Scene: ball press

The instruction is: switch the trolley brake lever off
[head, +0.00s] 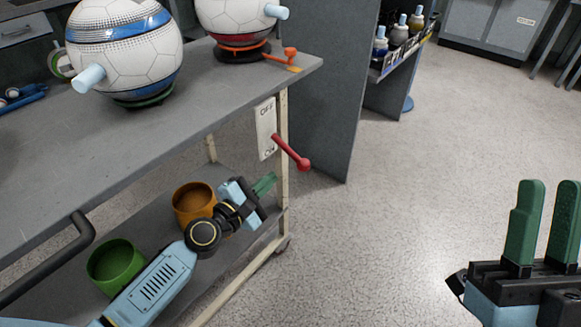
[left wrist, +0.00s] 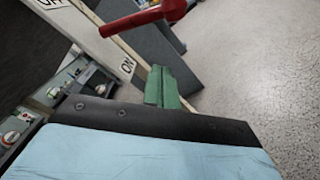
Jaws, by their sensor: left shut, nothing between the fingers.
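The red brake lever (head: 290,150) sticks out from a white plate (head: 264,128) on the trolley's corner post, marked OFF at the top and ON at the bottom. It slants down to a round knob on the right. The lever also shows at the top of the left wrist view (left wrist: 150,17). My left gripper (head: 265,184) has its green fingers together, below the lever and apart from it. Its fingers show in the left wrist view (left wrist: 166,88), near the ON label. My right gripper (head: 546,222) is open and empty, over the floor at far right.
The trolley's grey top (head: 215,100) holds two patterned balls (head: 125,50) on stands. The lower shelf holds an orange cup (head: 194,203) and a green cup (head: 116,263). A grey panel (head: 318,90) stands behind the lever. The floor to the right is clear.

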